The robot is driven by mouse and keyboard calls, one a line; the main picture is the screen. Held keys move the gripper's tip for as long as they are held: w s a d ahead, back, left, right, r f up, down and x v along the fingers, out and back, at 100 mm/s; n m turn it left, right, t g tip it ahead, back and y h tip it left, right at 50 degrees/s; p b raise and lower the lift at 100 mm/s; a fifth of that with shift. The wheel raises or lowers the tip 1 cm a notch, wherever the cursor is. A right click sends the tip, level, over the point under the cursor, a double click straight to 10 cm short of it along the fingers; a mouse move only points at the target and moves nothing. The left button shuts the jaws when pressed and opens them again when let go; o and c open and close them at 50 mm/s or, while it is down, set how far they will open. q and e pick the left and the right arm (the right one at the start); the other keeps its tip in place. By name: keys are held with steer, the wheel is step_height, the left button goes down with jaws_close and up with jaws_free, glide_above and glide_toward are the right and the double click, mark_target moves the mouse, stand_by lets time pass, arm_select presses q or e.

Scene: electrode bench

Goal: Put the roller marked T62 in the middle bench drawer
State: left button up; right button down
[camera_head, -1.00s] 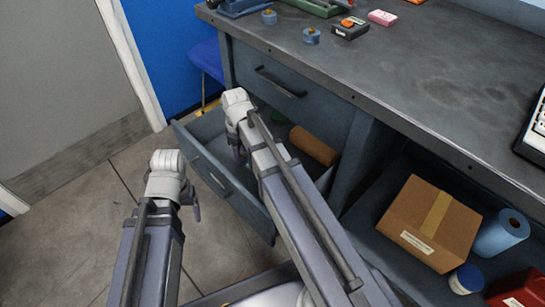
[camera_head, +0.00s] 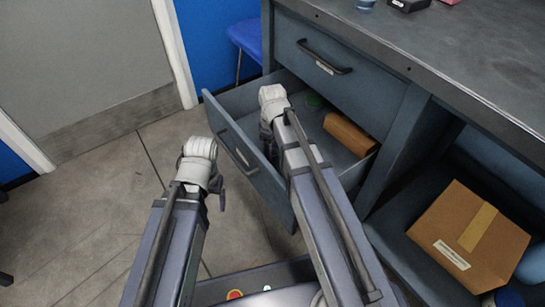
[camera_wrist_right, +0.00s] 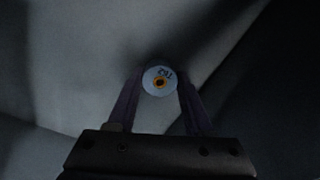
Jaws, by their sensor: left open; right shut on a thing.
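The roller (camera_wrist_right: 159,80) shows end-on in the right wrist view as a pale disc with an orange-ringed dark hole. Its mark is upside down and appears to read T62. My right gripper (camera_wrist_right: 160,92) is shut on it, one finger on each side. In the head view my right gripper (camera_head: 267,143) is over the pulled-out drawer (camera_head: 262,178), largely hidden by its wrist, and the roller cannot be seen there. This drawer is below a shut top drawer (camera_head: 335,75). My left gripper (camera_head: 221,198) is open and empty, left of the open drawer's front.
A cardboard box (camera_head: 470,235) stands on the shelf at right. A blue chair (camera_head: 246,38) is behind the drawer. Floor (camera_head: 90,220) at left is clear.

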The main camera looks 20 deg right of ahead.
arm_select(q)
steer(key=shift+f, duration=0.6)
arm_select(e)
steer(key=shift+f, duration=0.65)
arm_select(q)
steer(key=shift+f, duration=0.1)
arm_select(e)
steer(key=shift+f+b, duration=0.25)
steer(key=shift+b, duration=0.1)
steer(key=shift+c, duration=1.5)
jaws_free()
steer(key=shift+r, duration=0.1)
steer(key=shift+r, duration=0.1)
arm_select(q)
step_height(320, 180, up, 12)
steer(key=p, duration=1.2)
steer(key=shift+a, duration=0.15)
arm_select(e)
step_height(320, 180, up, 12)
